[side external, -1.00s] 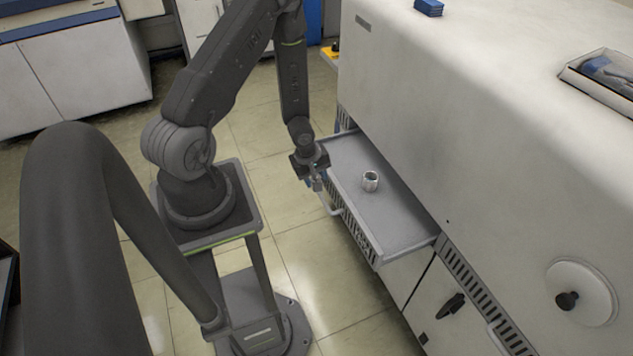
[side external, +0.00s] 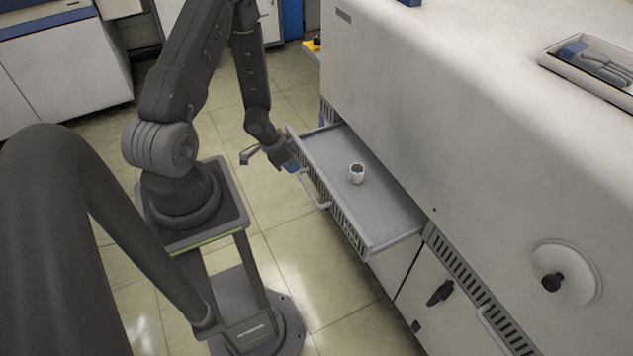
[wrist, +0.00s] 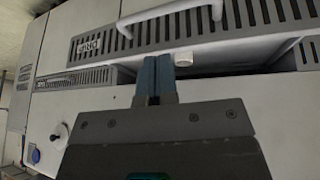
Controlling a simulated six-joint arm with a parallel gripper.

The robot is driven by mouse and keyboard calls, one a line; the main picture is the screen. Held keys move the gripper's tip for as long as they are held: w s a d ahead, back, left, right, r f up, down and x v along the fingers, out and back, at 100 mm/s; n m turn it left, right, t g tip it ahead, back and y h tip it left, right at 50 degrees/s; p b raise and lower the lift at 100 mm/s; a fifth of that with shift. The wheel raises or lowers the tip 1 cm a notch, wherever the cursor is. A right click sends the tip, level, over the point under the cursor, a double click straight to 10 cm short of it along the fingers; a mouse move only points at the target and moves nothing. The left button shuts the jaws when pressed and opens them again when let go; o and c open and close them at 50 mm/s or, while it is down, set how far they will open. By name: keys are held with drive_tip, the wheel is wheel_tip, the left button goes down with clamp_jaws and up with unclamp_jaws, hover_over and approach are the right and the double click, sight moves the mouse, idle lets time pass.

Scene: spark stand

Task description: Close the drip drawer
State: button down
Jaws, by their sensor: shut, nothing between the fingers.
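The drip drawer (side external: 395,235) is pulled out of the pale machine in the side view. Its slotted front (side external: 335,212) has a bar handle (side external: 312,190), also in the wrist view (wrist: 171,16). A small metal cup (side external: 356,174) stands upright on the drawer floor. My gripper (side external: 292,166) is at the outer side of the drawer front, near its far end, left of the handle. Its blue fingers (wrist: 155,80) are shut and empty, pointing at the slotted front. I cannot tell whether they touch it.
The pale machine body (side external: 480,140) rises behind the drawer, with a round white knob plate (side external: 566,272) to the right. A tray of tools (side external: 595,65) lies on top. Open floor (side external: 325,270) lies in front of the drawer.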

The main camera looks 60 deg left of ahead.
drive_tip(key=s+m+h, duration=0.1)
drive_tip(key=m, duration=0.5)
drive_tip(key=m+t+h, duration=0.1)
drive_tip(key=m+h, duration=0.1)
drive_tip(key=m, duration=0.7)
approach(326, 192)
drive_tip(key=f, duration=0.1)
drive_tip(key=d+f, duration=0.1)
drive_tip(key=w+d+f, duration=0.1)
drive_tip(key=f, duration=0.1)
drive_tip(key=shift+d, duration=0.25)
drive_tip(key=shift+w+r, duration=0.1)
drive_tip(key=shift+w, duration=0.65)
drive_tip(key=w, duration=1.6)
